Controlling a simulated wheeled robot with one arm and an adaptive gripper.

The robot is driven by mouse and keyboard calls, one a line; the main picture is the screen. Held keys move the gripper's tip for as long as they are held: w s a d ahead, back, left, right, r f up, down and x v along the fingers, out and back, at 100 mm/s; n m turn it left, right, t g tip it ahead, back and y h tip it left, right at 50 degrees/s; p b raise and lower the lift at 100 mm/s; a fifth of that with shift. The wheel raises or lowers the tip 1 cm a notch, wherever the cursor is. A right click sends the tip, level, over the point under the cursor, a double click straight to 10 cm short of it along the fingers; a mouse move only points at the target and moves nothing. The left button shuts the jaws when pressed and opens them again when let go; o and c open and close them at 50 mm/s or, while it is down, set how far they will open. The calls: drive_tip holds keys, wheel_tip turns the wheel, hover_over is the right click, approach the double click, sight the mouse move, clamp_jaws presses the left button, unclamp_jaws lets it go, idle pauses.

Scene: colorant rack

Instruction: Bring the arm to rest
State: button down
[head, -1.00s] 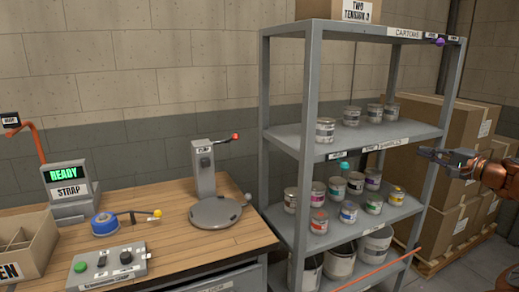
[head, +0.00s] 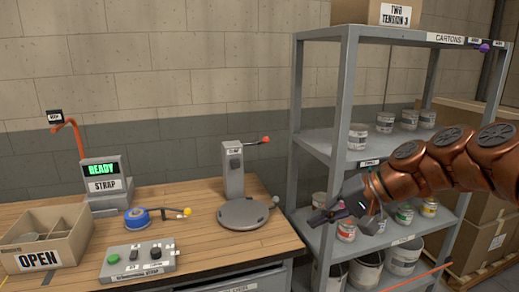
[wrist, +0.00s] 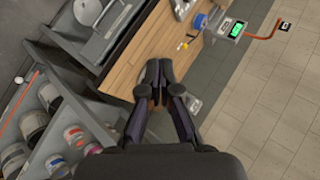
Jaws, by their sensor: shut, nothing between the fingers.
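My gripper (head: 327,213) is shut and empty in the head view, in front of the middle shelf of the grey rack (head: 346,100). My copper arm reaches in from the right edge and covers part of that shelf. In the wrist view my gripper (wrist: 158,72) shows its dark fingers together, with the wooden bench (wrist: 137,45) beyond and below them. Nothing is held.
Paint cans (head: 346,230) stand on the rack's shelves, partly hidden by my arm. The bench holds a grey round-plate stand (head: 243,212), a READY display (head: 101,170), a blue roll (head: 137,217), a button box (head: 138,262) and an open box (head: 38,258). Cartons (head: 490,235) stand behind the rack.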

drive_tip(key=s+a+f+n+g+h, duration=0.1)
drive_tip(key=s+a+f+g+h, duration=0.2)
drive_tip(key=s, duration=0.4)
drive_tip(key=s+d+f+h, duration=0.2)
drive_tip(key=s+d+f, duration=0.1)
drive_tip(key=s, duration=0.4)
drive_tip(key=s+d+f+n+g+h, duration=0.1)
drive_tip(key=s+d+f+h, duration=0.1)
drive_tip(key=s+f, duration=0.4)
drive_tip(key=s+d+f+g+h+p, duration=0.1)
drive_tip(key=s+d+f+h, duration=0.1)
drive_tip(key=s, duration=0.7)
wheel_tip(320, 180, down, 3)
drive_tip(key=shift+s+d+r+n, duration=0.25)
drive_tip(key=shift+d+n, duration=0.15)
drive_tip(key=shift+d, duration=0.5)
